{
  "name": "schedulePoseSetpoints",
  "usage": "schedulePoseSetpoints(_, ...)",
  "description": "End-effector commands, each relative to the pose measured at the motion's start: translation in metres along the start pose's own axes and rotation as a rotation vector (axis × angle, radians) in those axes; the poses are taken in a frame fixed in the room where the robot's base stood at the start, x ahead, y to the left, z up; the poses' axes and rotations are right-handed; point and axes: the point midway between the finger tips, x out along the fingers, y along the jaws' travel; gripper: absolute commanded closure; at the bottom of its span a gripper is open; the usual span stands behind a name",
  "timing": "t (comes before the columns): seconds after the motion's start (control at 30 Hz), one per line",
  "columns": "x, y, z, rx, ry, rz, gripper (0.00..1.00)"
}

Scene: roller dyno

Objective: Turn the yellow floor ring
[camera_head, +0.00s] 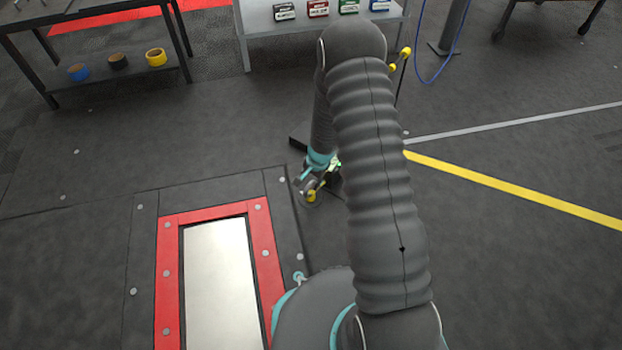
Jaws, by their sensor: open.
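The yellow floor ring (311,196) is small and sits at floor level on a round grey fitting, just right of the corner of the red-framed plate. My arm reaches forward and down, and my gripper (307,182) points down right at the ring. The gripper is open, with its fingers around or just above the ring. I cannot tell whether they touch it. The gripper partly hides the ring and its fitting.
A red-framed metal plate (220,285) lies in the floor at lower left. A dark shelf (120,78) with tape rolls stands at back left, a white bench (318,27) with small boxes behind. A yellow floor line (510,188) runs right. Open floor lies at right.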

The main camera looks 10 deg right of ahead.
Motion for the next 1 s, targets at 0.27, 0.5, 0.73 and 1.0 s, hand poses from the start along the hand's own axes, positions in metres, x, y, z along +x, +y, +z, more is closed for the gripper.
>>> schedulePoseSetpoints(0.27, -0.049, -0.001, -0.001, -0.001, 0.004, -0.003, 0.59)
schedulePoseSetpoints(0.5, -0.089, -0.001, 0.000, 0.000, 0.002, -0.002, 0.59)
schedulePoseSetpoints(0.73, -0.109, -0.001, 0.000, -0.001, 0.001, -0.001, 0.59)
schedulePoseSetpoints(1.0, -0.112, -0.001, 0.000, 0.000, 0.001, 0.000, 0.59)
